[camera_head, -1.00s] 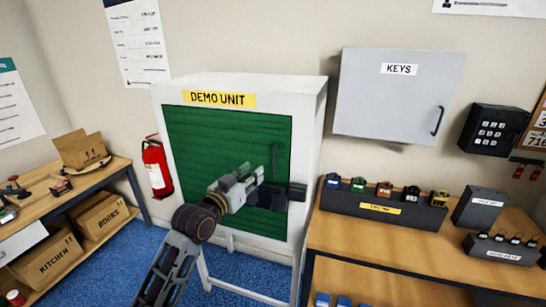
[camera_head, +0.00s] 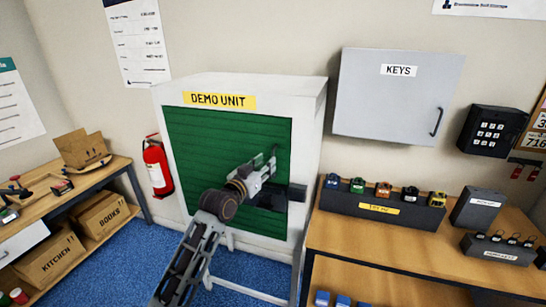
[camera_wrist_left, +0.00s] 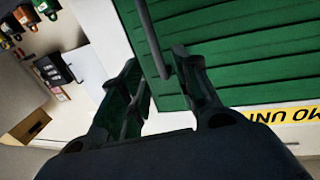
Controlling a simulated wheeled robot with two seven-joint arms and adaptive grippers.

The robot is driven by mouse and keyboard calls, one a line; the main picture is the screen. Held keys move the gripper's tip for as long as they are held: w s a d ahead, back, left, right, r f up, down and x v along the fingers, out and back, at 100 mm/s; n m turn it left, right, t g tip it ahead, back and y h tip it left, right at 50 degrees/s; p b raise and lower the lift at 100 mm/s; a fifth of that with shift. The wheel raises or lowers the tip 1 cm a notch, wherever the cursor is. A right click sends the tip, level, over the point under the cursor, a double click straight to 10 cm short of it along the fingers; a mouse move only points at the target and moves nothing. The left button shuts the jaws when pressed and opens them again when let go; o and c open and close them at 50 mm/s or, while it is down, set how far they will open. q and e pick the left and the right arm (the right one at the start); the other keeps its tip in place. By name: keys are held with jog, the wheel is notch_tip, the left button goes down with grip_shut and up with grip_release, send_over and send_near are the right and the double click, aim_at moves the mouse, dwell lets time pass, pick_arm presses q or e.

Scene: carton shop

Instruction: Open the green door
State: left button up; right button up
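The green door (camera_head: 215,135) is a ribbed panel in the white cabinet labelled DEMO UNIT (camera_head: 315,130). It looks closed. Its dark upright bar handle (camera_head: 276,150) is near the right side, partly hidden by my left gripper (camera_head: 265,164). In the left wrist view, the handle (camera_wrist_left: 154,38) runs down to the space between the tips of my left gripper (camera_wrist_left: 160,75). The fingers are apart, and I cannot tell whether either touches the bar. A dark latch block (camera_head: 297,192) sits at the door's right edge. My right gripper is not in view.
A wooden bench (camera_head: 350,239) with a row of padlocks stands close on the right. A grey KEYS cabinet (camera_head: 385,105) hangs above it. A fire extinguisher (camera_head: 156,168) and a bench with cartons (camera_head: 100,215) are on the left. Blue floor lies in front.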

aim_at(273, 175)
pick_arm(q)
jog(key=shift+p+x, duration=0.6)
jog(key=shift+x, duration=2.4)
grip_shut()
